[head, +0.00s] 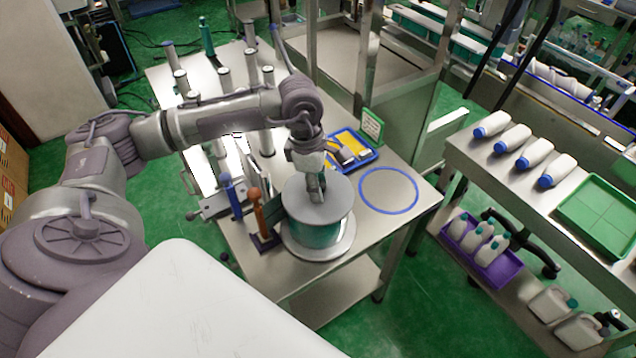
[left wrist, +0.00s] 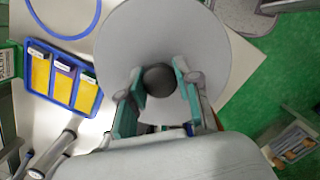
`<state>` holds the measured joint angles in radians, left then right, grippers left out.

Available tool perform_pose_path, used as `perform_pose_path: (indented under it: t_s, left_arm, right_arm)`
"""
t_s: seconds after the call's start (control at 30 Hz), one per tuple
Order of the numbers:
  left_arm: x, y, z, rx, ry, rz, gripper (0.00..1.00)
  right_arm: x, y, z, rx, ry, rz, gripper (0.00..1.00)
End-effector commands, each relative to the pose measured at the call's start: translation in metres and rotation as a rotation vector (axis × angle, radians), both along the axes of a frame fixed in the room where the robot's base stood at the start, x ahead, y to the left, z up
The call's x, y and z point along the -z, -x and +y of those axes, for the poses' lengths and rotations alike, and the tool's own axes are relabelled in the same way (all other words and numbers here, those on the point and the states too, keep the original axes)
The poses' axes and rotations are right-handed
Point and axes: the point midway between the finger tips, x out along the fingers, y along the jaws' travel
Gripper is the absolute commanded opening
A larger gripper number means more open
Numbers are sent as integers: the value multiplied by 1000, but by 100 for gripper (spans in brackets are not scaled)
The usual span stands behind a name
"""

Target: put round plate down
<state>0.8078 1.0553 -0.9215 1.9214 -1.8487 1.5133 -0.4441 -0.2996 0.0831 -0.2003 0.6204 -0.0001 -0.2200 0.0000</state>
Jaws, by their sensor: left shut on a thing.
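The round plate (head: 318,203) is a grey disc with a dark knob (left wrist: 159,80) at its centre. My left gripper (head: 316,190) is shut on the knob from above. In the left wrist view the two fingers (left wrist: 158,88) stand on either side of the knob. In the head view the plate is at the top of a teal cylinder, which stands on a wider pale round base (head: 318,248) on the metal table. I cannot tell whether the plate touches the cylinder. A blue ring outline (head: 388,190) marks the tabletop to the right. My right gripper is not in view.
A blue tray with yellow cards (head: 348,148) and a green sign (head: 371,125) stand behind the plate. Orange (head: 257,212) and blue (head: 232,195) handled tools stand close on its left. Metal posts fill the table's far left. The blue ring's inside is clear.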

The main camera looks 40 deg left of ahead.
Motion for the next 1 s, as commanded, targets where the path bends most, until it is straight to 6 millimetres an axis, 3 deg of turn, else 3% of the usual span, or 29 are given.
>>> perform_pose_path:
  t_s: [0.4,0.43,0.57,0.87,1.0]
  left_arm:
    - [9,0,0,0,1,-1,0]
    - [9,0,0,0,0,0,38]
    - [9,0,0,0,0,0,58]
    - [8,0,0,0,0,0,58]
    - [-4,0,0,0,0,0,58]
  right_arm:
    - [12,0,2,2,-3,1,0]
    - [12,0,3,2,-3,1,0]
    - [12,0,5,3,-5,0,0]
    - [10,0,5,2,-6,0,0]
    - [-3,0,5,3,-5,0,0]
